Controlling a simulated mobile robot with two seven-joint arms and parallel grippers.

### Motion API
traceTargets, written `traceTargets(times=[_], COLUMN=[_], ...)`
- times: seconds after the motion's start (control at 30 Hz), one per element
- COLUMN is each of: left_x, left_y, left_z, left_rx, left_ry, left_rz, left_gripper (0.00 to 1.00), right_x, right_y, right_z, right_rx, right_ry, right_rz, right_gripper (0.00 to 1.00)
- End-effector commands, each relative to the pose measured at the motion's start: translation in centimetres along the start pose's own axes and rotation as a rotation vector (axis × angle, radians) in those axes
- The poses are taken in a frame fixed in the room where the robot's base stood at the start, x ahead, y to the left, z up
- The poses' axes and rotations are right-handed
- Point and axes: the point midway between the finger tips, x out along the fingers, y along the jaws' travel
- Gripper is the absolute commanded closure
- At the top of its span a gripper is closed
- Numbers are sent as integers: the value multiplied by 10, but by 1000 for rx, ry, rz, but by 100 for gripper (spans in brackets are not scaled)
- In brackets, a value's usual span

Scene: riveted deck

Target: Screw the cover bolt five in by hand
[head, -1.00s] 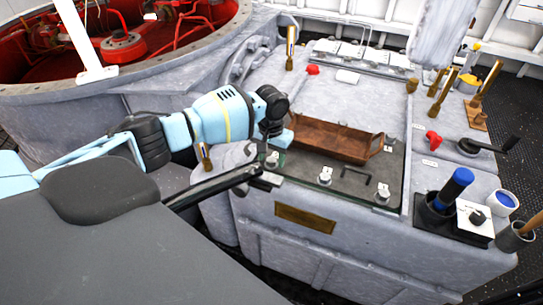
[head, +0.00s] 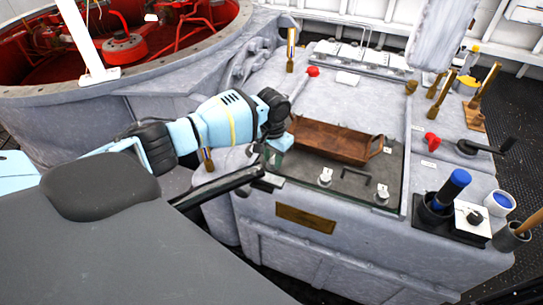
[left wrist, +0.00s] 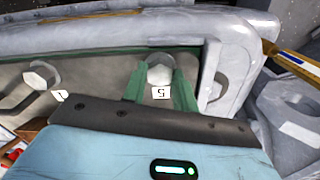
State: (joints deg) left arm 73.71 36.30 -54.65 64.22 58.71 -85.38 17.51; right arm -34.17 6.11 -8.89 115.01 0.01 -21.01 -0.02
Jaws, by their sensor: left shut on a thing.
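My left gripper (head: 275,156) is down at the front left corner of the dark cover plate (head: 352,183). In the left wrist view its green fingers (left wrist: 160,88) stand on both sides of a pale bolt head (left wrist: 159,72), shut on it. A white label reading 5, upside down, lies just in front of this bolt. In the head view the gripper hides the bolt. Two other cover bolts, a middle one (head: 325,177) and a right one (head: 381,194), sit along the front edge. My right gripper is not in view.
A brown tray (head: 332,143) lies on the cover close to the gripper. A blue-handled tool (head: 453,190), a blue-topped pot (head: 499,202) and a crank (head: 490,147) stand at the right.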

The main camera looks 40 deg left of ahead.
Motion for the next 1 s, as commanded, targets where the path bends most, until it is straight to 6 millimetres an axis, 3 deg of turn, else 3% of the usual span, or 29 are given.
traceTargets(times=[0.5,1.0], left_x=[-2,-1], left_y=[0,0], left_z=[0,0], left_rx=[388,528], left_ry=[0,-1], left_rz=[1,0], left_gripper=[95,94], right_x=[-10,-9], right_y=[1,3], right_z=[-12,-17], right_rx=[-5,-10], right_ry=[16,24], right_rz=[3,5], right_gripper=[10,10])
